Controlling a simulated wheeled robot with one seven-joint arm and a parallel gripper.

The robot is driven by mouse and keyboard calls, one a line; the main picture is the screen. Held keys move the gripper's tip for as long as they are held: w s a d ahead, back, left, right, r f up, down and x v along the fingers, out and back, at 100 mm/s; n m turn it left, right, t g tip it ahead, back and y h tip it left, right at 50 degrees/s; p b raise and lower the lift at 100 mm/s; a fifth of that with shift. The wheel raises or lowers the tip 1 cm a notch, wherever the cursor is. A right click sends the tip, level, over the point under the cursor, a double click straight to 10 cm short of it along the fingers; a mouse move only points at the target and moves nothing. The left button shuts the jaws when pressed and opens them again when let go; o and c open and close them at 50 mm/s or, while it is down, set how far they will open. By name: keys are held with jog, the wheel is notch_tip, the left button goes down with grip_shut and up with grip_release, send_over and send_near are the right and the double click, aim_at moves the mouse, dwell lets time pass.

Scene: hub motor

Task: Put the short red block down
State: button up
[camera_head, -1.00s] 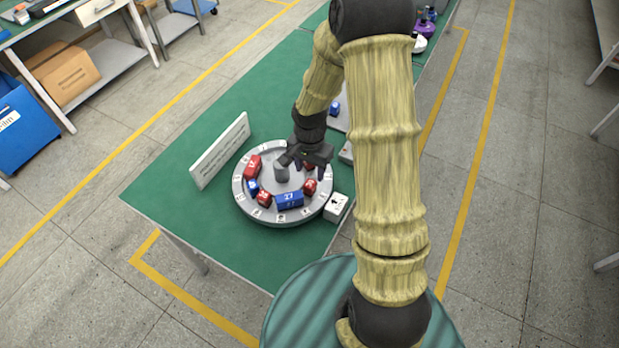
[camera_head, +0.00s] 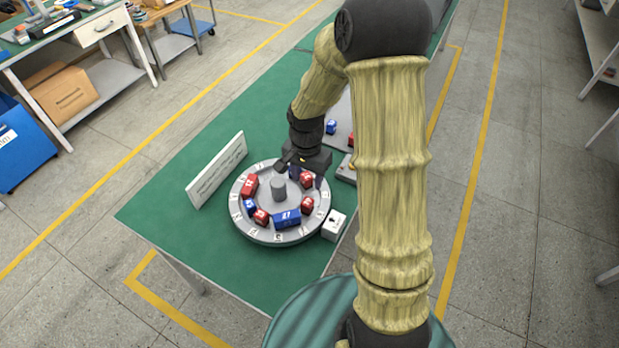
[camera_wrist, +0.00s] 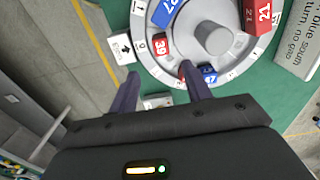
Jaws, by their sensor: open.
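A short red block (camera_head: 306,180) rests on the round grey turntable (camera_head: 240,222), on its back-right part. In the head view it shows between the dark fingers of my gripper (camera_head: 306,177). In the wrist view my gripper (camera_wrist: 158,70) is open, its fingers apart with nothing held between them. There the right fingertip overlaps a red block (camera_wrist: 183,73) beside a blue block marked 47 (camera_wrist: 209,77), hiding much of the red one. Another short red block, marked 39 (camera_wrist: 162,45), lies ahead of the fingers; in the head view a short red block (camera_head: 307,204) sits at the right.
The turntable also holds a long blue block (camera_head: 287,218), a long red block (camera_head: 249,186), other small blocks and a central grey hub (camera_head: 279,189). A white sign (camera_head: 217,170) stands to the left. A white arrow box (camera_head: 334,224) is at the right. The green table (camera_head: 160,212) is clear in front.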

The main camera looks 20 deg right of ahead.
jog(key=s+r+n+t, duration=0.2)
jog(key=s+r+n, duration=0.6)
jog(key=s, duration=0.4)
jog(key=shift+r+n+t, duration=0.3)
jog(key=shift+r+n, duration=0.1)
jog(key=shift+r, duration=0.2)
jog(key=shift+s, duration=0.1)
jog(key=shift+c, duration=1.3)
